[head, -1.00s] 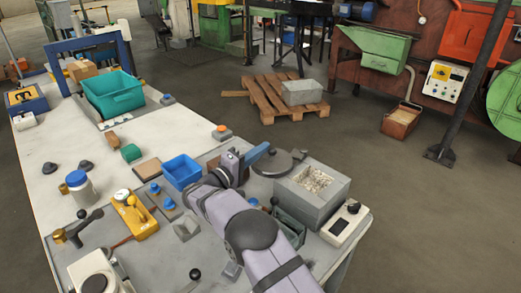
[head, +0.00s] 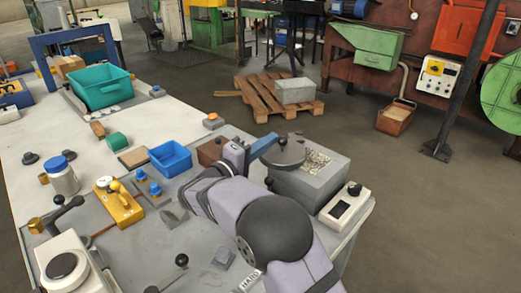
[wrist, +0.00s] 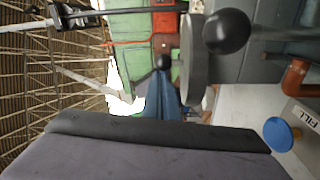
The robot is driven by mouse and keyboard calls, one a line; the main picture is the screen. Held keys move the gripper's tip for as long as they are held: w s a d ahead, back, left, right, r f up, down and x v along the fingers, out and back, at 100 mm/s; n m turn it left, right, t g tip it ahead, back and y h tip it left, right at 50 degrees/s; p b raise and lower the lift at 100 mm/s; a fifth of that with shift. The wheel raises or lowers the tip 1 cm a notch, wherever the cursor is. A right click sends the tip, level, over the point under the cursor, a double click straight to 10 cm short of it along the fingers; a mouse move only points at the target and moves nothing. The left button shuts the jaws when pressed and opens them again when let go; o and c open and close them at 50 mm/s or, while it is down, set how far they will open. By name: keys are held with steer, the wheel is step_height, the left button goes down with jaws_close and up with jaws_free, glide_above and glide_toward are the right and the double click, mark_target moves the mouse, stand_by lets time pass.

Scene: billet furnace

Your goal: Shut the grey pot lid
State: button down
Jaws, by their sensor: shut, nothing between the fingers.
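The grey pot (head: 312,188) is a square block on the near right part of the bench, with pale granular stuff (head: 318,160) in its top. Its round dark grey lid (head: 284,154) lies over the left part of the opening, and the right part shows uncovered. In the wrist view the lid (wrist: 194,65) appears edge-on, beside a large black ball knob (wrist: 227,31). My gripper (head: 268,144) has blue fingers, shut and empty, at the lid's left side. They also show in the wrist view (wrist: 160,98). Whether they touch the lid I cannot tell.
A white box with a black knob (head: 343,200) stands right of the pot at the bench edge. A blue bin (head: 170,158), a brown box (head: 210,152) and a yellow device (head: 118,205) stand to the left. A pallet (head: 275,98) is on the floor behind.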

steer(key=shift+s+d+b, duration=0.8)
steer(key=shift+d+b, duration=0.2)
steer(key=shift+b, duration=0.3)
steer(key=shift+a, duration=0.1)
